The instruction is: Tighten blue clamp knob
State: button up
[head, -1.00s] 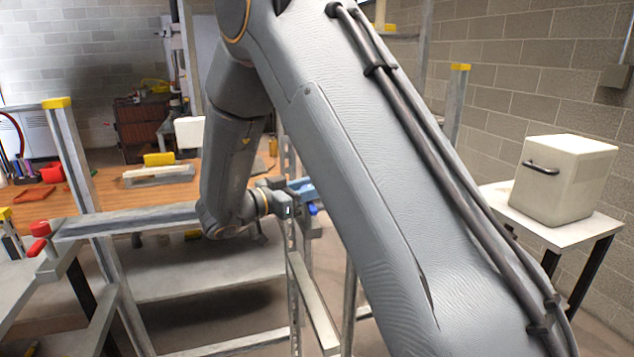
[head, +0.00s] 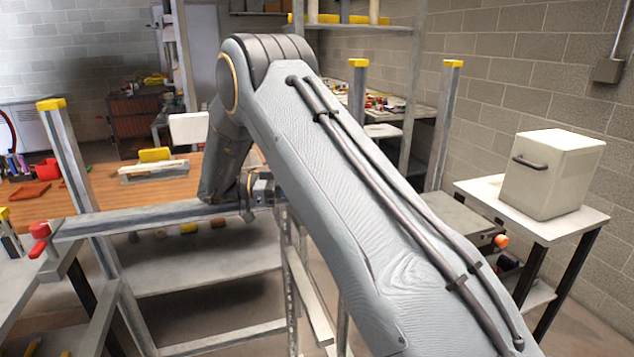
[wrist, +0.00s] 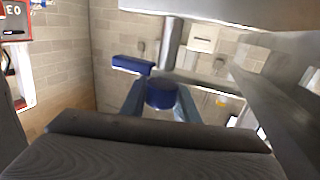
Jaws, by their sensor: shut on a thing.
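The blue clamp knob (wrist: 160,93) is a short, dark blue cylinder near the middle of the wrist view. My gripper (wrist: 160,105) has a blue-grey finger on each side of it and is shut on it. A longer blue piece (wrist: 131,65) shows to the upper left of the knob, near a grey metal post (wrist: 171,44). In the head view, part of my gripper (head: 262,189) shows at the end of the metal rail, partly behind my arm. The knob is hidden there.
A metal frame rail (head: 135,220) runs left from my gripper to a red clamp (head: 39,238). A wooden bench (head: 105,185) stands behind it. A white box (head: 553,172) sits on a small table at the right. Lower shelves lie below the rail.

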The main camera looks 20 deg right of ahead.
jog(key=shift+r, duration=0.15)
jog(key=o, duration=1.1)
jog(key=shift+d, duration=0.1)
jog(key=shift+c, duration=0.2)
